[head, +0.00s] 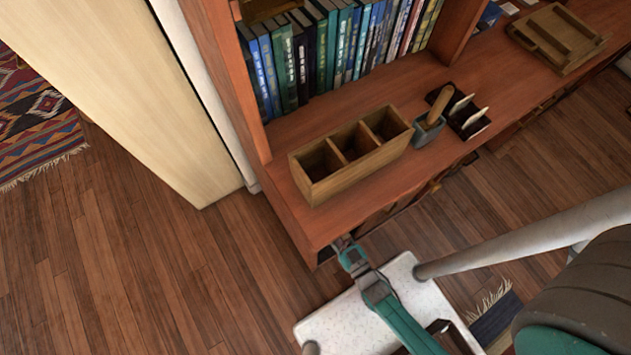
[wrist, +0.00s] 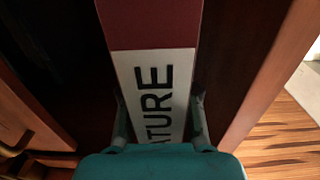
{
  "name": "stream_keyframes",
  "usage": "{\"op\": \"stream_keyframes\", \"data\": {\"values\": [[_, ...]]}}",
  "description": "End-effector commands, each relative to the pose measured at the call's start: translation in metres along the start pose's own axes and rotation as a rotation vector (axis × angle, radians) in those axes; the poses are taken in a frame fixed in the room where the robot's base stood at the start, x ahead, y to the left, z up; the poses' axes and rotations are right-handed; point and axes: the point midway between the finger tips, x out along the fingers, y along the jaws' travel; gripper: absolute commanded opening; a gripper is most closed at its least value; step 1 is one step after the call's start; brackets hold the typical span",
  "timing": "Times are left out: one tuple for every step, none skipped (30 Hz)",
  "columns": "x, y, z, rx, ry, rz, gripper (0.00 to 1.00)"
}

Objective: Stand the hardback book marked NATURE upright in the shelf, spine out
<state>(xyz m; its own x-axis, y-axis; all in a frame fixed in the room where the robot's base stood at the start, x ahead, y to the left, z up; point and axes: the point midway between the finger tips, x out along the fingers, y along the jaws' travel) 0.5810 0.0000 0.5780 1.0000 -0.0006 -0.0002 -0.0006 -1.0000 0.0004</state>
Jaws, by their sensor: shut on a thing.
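The NATURE book (wrist: 152,25) shows in the wrist view as a dark red spine with a white label. The letters "ATURE" run along the label, and its lower end is hidden by my gripper. My gripper (wrist: 160,112) is shut on the book, one finger on each side of the spine. The spine faces my wrist. Dark space lies on both sides of the book, between wooden panels of what looks like an open bay. In the head view my gripper (head: 342,243) is at the cabinet's front, under the top's edge. The book cannot be made out there.
A row of books (head: 330,45) fills the shelf above. A white speckled surface (head: 340,318) lies beneath my arm.

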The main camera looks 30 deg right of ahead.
Motion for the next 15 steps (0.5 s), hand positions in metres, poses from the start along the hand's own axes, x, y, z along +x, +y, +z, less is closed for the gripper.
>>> {"op": "stream_keyframes", "data": {"values": [[0.014, 0.0, -0.002, 0.0, 0.007, 0.0, 0.0], [0.021, 0.0, -0.002, 0.0, 0.007, 0.0, 0.0], [0.029, 0.0, -0.002, 0.0, 0.006, 0.0, 0.0], [0.036, 0.0, -0.002, 0.0, 0.007, 0.0, 0.0], [0.043, 0.0, -0.002, 0.0, 0.007, 0.0, 0.0], [0.051, 0.0, -0.002, 0.0, 0.006, 0.0, 0.0], [0.058, 0.0, -0.002, 0.0, 0.006, 0.0, 0.0], [0.064, 0.0, -0.002, 0.0, 0.006, 0.0, 0.0], [0.073, 0.0, -0.002, 0.0, 0.007, 0.0, 0.0], [0.08, 0.0, -0.002, 0.0, 0.006, 0.0, 0.0], [0.085, 0.0, -0.002, 0.0, 0.006, 0.0, 0.0], [0.093, 0.0, -0.002, 0.0, 0.006, 0.0, 0.0], [0.098, 0.0, -0.002, 0.0, 0.005, 0.0, 0.0], [0.102, 0.0, -0.001, 0.0, 0.005, 0.0, 0.0], [0.108, 0.0, -0.002, 0.0, 0.005, 0.0, 0.0]]}}
